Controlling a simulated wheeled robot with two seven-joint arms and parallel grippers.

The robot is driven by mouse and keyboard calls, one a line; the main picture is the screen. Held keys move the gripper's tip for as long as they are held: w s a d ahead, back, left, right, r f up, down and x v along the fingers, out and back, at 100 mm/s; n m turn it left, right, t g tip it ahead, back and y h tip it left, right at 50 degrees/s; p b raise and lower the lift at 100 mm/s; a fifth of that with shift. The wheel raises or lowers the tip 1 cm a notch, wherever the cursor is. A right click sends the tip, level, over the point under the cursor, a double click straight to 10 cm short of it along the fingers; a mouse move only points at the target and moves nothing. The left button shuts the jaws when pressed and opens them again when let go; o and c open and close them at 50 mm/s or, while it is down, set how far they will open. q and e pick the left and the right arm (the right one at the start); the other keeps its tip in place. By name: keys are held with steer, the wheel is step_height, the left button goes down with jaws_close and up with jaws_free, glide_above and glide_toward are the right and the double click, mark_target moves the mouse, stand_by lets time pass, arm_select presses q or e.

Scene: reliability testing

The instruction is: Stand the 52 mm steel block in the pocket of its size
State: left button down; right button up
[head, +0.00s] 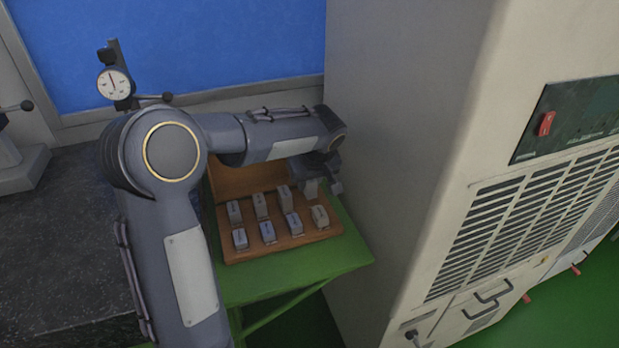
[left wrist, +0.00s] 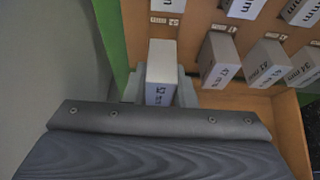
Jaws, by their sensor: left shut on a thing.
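My left gripper (head: 312,180) is shut on the 52 mm steel block (left wrist: 160,72), whose printed label shows between the fingers in the left wrist view (left wrist: 160,92). In the head view the block (head: 311,189) is a small grey piece under the jaws, at the right end of the back row in the wooden case (head: 285,249). It lines up with that row. The pocket beneath it is hidden, and I cannot tell whether the block is in it or above it. My right gripper is not in view.
Several labelled steel blocks stand in two rows, with the 47 mm block (left wrist: 219,62) beside the held one. The case sits on a green stand (head: 300,268). A tall beige cabinet (head: 390,120) rises close to the right. A dark granite surface (head: 50,240) lies left.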

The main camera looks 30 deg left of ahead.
arm_select(q)
steer(key=shift+f, duration=0.3)
steer(key=shift+f+b, duration=0.6)
steer(key=shift+b, duration=0.15)
steer(key=c, duration=1.1)
jaws_free()
